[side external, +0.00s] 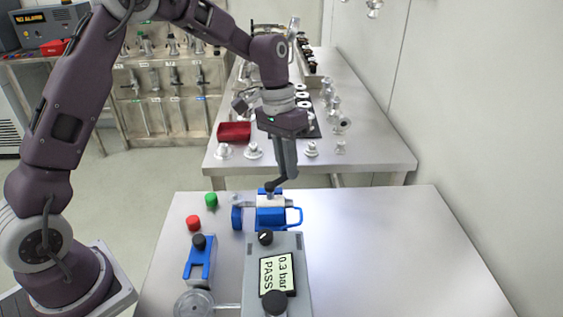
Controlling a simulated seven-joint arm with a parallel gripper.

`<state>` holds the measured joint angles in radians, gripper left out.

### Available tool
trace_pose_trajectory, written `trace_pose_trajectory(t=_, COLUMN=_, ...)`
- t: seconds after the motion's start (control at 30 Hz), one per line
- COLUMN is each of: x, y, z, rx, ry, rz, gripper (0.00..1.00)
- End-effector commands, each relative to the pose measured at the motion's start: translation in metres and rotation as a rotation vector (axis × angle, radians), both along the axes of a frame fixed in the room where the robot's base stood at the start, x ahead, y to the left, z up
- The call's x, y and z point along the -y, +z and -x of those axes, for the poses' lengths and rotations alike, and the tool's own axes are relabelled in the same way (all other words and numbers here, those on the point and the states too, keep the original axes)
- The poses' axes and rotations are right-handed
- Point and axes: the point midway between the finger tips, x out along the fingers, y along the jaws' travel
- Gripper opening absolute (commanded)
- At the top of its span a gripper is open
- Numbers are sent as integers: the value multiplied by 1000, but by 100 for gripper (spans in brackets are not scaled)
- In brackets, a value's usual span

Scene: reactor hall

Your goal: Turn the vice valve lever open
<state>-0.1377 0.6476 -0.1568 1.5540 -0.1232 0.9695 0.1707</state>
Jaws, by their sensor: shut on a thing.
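A blue vice (271,222) stands on the near table and holds a pale metal valve body (270,201). A blue round part (237,218) is at its left and a blue loop handle (296,215) at its right. My gripper (279,182) reaches down from above with its fingers together, just over the top of the valve. It is shut on a small dark piece at the valve's top, which looks like the lever. The fingers hide much of that piece, so its exact angle is hard to tell.
In front of the vice stands a grey tester (255,290) reading "0.3 bar PASS". A blue fixture with a black knob (199,242), a red cap (193,223) and a green cap (211,200) are to the left. The near table's right side is clear. A back table (375,150) carries metal fittings and a red tray (234,132).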

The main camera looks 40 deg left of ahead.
Motion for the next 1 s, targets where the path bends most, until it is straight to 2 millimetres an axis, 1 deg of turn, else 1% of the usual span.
trace_pose_trajectory(t=0.2, x=12, y=1, z=0, rx=3, ry=-203, rz=0, gripper=0)
trace_pose_trajectory(t=0.5, x=25, y=1, z=5, rx=3, ry=-458, rz=1, gripper=0)
trace_pose_trajectory(t=0.73, x=32, y=1, z=9, rx=2, ry=-600, rz=0, gripper=0)
trace_pose_trajectory(t=1.0, x=36, y=1, z=12, rx=2, ry=-690, rz=0, gripper=0)
